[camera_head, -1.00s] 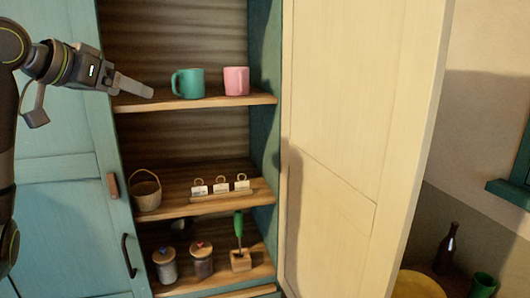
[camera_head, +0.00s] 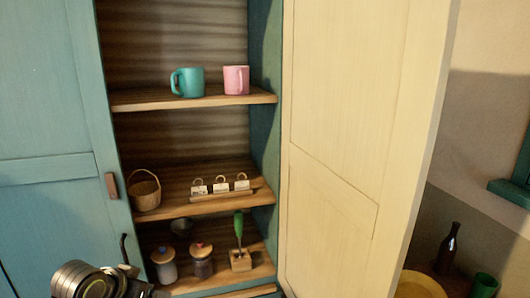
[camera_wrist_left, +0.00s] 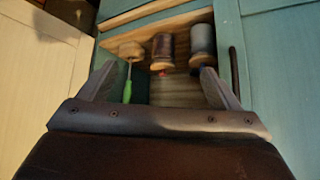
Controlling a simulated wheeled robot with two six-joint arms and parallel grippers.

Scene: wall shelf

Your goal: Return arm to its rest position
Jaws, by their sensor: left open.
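My left arm (camera_head: 100,282) is low at the left bottom edge of the head view, in front of the cupboard. Beyond the fingers, that view shows the lower shelf upside down, with two lidded jars and a green-handled tool in a wooden block. My right gripper is not in view.
A teal mug (camera_head: 188,81) and a pink mug (camera_head: 236,79) stand on the upper shelf. A basket (camera_head: 145,192) and small tagged items (camera_head: 221,186) are on the middle shelf. Jars (camera_head: 201,262) and the green tool (camera_head: 238,229) are below. An open cream door (camera_head: 350,150) stands right.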

